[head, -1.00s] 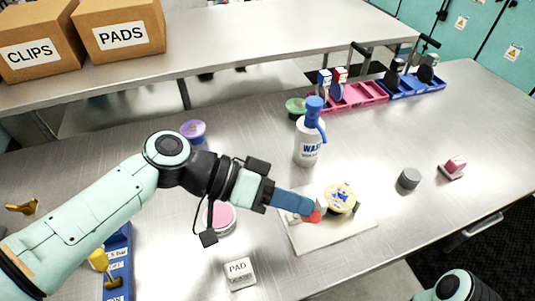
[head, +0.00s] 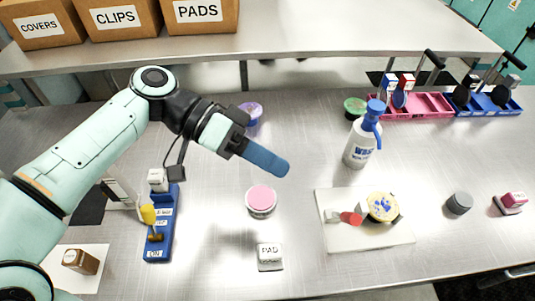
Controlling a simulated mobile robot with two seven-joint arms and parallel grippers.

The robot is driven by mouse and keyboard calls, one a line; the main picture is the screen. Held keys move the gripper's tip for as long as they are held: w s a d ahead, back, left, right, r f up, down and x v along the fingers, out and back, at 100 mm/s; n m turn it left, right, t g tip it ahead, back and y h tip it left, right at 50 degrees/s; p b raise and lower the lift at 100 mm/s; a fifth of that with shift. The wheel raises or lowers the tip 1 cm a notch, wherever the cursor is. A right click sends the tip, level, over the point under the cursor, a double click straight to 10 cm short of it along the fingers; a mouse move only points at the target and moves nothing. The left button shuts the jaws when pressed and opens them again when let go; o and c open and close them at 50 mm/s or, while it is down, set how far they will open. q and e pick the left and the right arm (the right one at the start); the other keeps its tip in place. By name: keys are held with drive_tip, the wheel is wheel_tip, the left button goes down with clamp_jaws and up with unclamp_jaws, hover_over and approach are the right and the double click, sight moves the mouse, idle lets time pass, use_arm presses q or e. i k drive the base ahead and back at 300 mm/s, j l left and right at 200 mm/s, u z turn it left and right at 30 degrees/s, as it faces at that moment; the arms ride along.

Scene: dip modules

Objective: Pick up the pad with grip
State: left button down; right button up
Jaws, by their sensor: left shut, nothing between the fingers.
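My left gripper (head: 283,169) is shut and empty, with its blue fingers pointing down to the right above the middle of the table. A small white block labelled PAD (head: 270,256) lies below it near the table's front. I cannot tell for sure which of these is the pad with grip. A white and red piece (head: 350,217) lies on the pale board (head: 340,241), beside a round yellow piece with dark blue marks (head: 383,207). My right gripper is not in view.
A round pink-topped tub (head: 261,200) stands below my left gripper. A wash bottle (head: 360,142) stands to its right. A blue tray (head: 160,244) is at the left, a grey cylinder (head: 459,203) at the right. Pink (head: 424,106) and blue (head: 482,111) racks are at the back right.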

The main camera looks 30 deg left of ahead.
sight(510, 203)
drive_tip(key=k, duration=1.5)
